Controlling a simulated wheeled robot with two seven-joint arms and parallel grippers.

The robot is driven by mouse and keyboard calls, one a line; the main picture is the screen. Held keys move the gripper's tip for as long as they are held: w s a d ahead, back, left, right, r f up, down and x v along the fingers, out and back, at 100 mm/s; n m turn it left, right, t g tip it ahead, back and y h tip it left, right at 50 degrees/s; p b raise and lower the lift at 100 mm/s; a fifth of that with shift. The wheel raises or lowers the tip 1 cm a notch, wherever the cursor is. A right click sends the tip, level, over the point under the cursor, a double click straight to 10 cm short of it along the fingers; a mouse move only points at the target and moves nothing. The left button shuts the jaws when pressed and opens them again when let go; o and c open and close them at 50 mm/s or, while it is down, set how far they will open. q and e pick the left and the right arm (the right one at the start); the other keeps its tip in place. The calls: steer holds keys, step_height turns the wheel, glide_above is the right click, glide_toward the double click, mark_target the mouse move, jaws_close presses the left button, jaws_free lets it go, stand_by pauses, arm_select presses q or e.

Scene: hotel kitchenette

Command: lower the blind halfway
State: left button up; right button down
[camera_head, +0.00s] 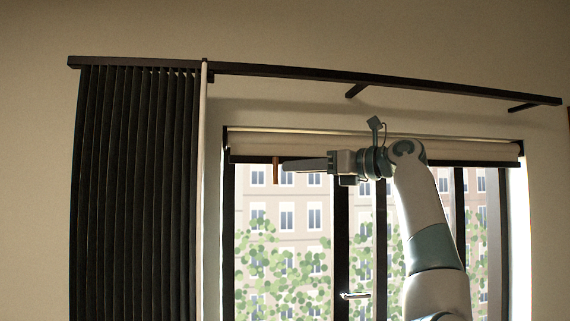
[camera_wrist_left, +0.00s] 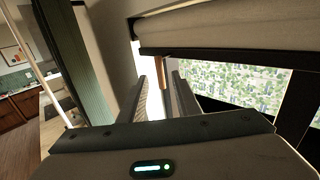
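The rolled-up beige blind (camera_head: 370,146) sits at the top of the window in the head view, with a dark bottom bar (camera_head: 250,159). It also shows across the top of the left wrist view (camera_wrist_left: 220,30). A small orange-brown pull (camera_head: 276,171) hangs below the bar near its left end; the wrist view shows it too (camera_wrist_left: 162,72). My left gripper (camera_head: 284,165) is level with the pull and points left at it. Contact cannot be told. My right gripper is not in view.
A dark pleated curtain (camera_head: 135,190) hangs at the left from a dark rail (camera_head: 400,83), with a pale upright rod (camera_head: 202,190) at its edge. The window has dark frames and a handle (camera_head: 355,295). A wooden cabinet (camera_wrist_left: 25,110) shows far left in the wrist view.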

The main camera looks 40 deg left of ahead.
arm_select(q)
steer(key=a, duration=0.3)
steer(key=a+p, duration=0.1)
steer(key=shift+s+a, duration=0.25)
steer(key=shift+a, duration=0.05)
steer(key=shift+c, duration=0.2)
jaws_close()
